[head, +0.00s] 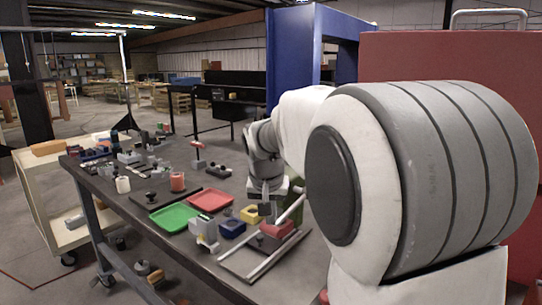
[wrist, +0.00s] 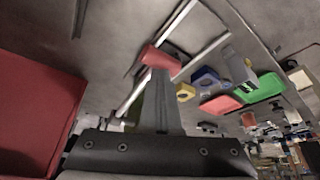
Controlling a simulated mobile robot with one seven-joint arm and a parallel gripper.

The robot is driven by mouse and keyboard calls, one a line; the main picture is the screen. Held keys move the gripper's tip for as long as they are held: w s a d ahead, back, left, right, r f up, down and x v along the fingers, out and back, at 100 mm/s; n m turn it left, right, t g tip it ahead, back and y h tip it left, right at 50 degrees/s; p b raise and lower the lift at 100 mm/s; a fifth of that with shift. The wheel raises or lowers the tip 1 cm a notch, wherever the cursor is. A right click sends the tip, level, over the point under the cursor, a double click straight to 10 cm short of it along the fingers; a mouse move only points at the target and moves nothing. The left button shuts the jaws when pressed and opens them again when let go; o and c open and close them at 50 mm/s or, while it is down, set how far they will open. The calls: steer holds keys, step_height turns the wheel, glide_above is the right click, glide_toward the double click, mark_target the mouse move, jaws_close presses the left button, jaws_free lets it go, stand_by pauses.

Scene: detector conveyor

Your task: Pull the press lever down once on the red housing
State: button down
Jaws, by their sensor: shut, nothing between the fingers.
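A small red housing (head: 277,228) stands near the front edge of the dark bench, between two pale rails. It also shows in the wrist view (wrist: 160,58), just beyond my fingertips. A pale slanting bar (head: 291,209) rises beside it towards my arm; I cannot tell whether this is the press lever. My gripper (head: 265,209) points down above and close to the red housing. In the wrist view my gripper (wrist: 160,70) has its fingers together and empty, overlapping the housing; contact cannot be told.
A blue block (head: 232,228), a yellow block (head: 250,214) and a grey block (head: 205,230) stand close by. A green tray (head: 174,217) and a red tray (head: 210,200) lie farther left. A large red panel (head: 430,65) stands at the right, behind my arm.

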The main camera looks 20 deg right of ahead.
steer(key=shift+s+a+f, duration=0.1)
steer(key=shift+s+f, duration=0.05)
steer(key=shift+f, duration=0.1)
step_height(320, 180, up, 5)
steer(key=p, duration=0.3)
steer(key=shift+f+p, duration=0.15)
steer(key=shift+p, duration=0.2)
steer(key=r+p, duration=0.2)
steer(key=r, duration=0.1)
steer(key=r+p, duration=0.1)
steer(key=shift+w+d+r+p, duration=0.2)
steer(key=shift+w+d+p, duration=0.15)
steer(key=shift+d+p, duration=0.05)
steer(key=shift+r, duration=0.1)
steer(key=w+d+r+p, duration=0.1)
steer(key=d+r+p, duration=0.1)
steer(key=r+p, duration=0.3)
steer(key=w+d+r+p, duration=0.1)
steer(key=d+r+p, duration=0.1)
steer(key=r+p, duration=0.4)
steer(key=shift+w+r+p, duration=0.3)
steer(key=shift+w+r, duration=0.1)
steer(key=shift+r, duration=0.1)
